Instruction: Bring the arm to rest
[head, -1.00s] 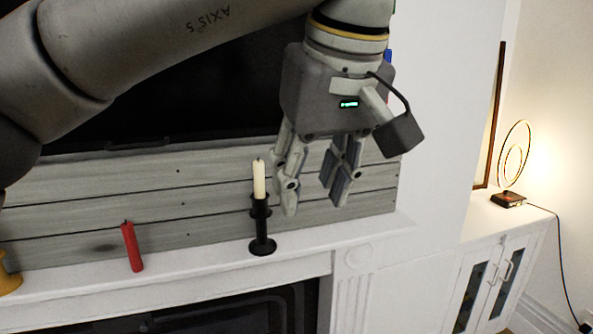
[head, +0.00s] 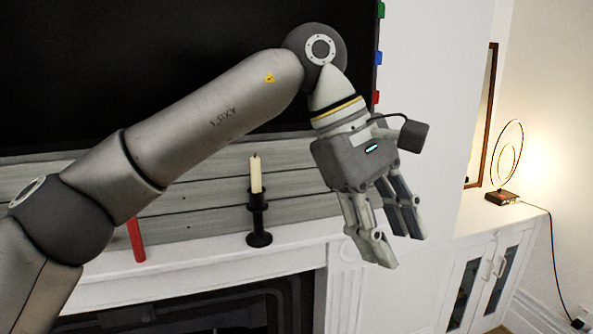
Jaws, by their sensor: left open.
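My left arm comes in from the left across the front of the mantel. Its gripper (head: 402,250) is open and empty, with the fingers pointing down and to the right. It hangs right of a black candle holder (head: 258,220) and apart from it. A cream candle (head: 255,175) stands upright in that holder on the mantel. My right gripper is not in view.
A red candle (head: 136,240) stands on the white mantel (head: 200,262), partly hidden by my arm. A dark screen (head: 150,60) is behind. A ring lamp (head: 508,160) stands on a white cabinet (head: 490,222) at right. The fireplace opening (head: 230,310) is below.

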